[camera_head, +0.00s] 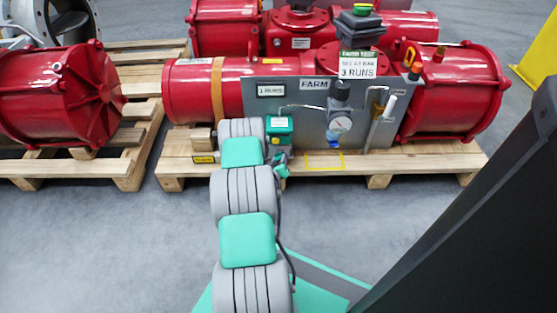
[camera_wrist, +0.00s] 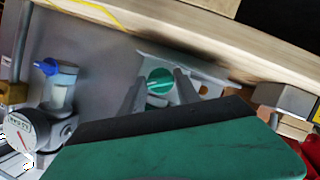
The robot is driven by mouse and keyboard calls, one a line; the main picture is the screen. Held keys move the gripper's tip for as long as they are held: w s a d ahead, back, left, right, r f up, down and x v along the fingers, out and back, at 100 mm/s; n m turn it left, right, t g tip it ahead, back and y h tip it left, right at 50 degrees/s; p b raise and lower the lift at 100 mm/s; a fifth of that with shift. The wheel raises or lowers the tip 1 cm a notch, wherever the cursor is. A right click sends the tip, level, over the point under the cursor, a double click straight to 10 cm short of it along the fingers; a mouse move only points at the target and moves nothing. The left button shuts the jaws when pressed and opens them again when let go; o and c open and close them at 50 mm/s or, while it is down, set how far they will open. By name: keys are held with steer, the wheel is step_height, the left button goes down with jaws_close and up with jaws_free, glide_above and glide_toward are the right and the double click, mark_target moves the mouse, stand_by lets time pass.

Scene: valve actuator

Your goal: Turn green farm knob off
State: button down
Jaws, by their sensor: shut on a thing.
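The green knob (camera_wrist: 160,79) shows in the wrist view as a round green disc with a pale bar across it, set on a light plate low on the grey panel (camera_wrist: 105,40). My gripper (camera_wrist: 161,84) has its two grey fingers on either side of the knob and is shut on it. The bar looks slightly tilted in this view. In the head view my gripper (camera_head: 280,162) is at the lower part of the FARM panel (camera_head: 309,112), and the knob is hidden behind my arm.
Right of my gripper in the head view are a pressure gauge (camera_head: 342,125) and a blue-capped filter (camera_head: 333,142). Red actuator cylinders (camera_head: 450,95) lie on a wooden pallet (camera_head: 420,160). Another red actuator (camera_head: 60,95) stands on the left.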

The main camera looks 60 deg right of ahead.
steer(key=m+t, duration=0.1)
steer(key=m+y, duration=0.1)
steer(key=m, duration=0.1)
steer(key=m+t, duration=0.1)
steer(key=shift+s+d+r+t+y, duration=0.15)
steer(key=shift+s+d+t+y, duration=0.15)
steer(key=shift+m, duration=0.3)
stand_by(0.3)
steer(key=c, duration=1.1)
jaws_free()
steer(key=shift+o, duration=1.1)
steer(key=shift+w+a, duration=0.1)
steer(key=shift+a, duration=0.05)
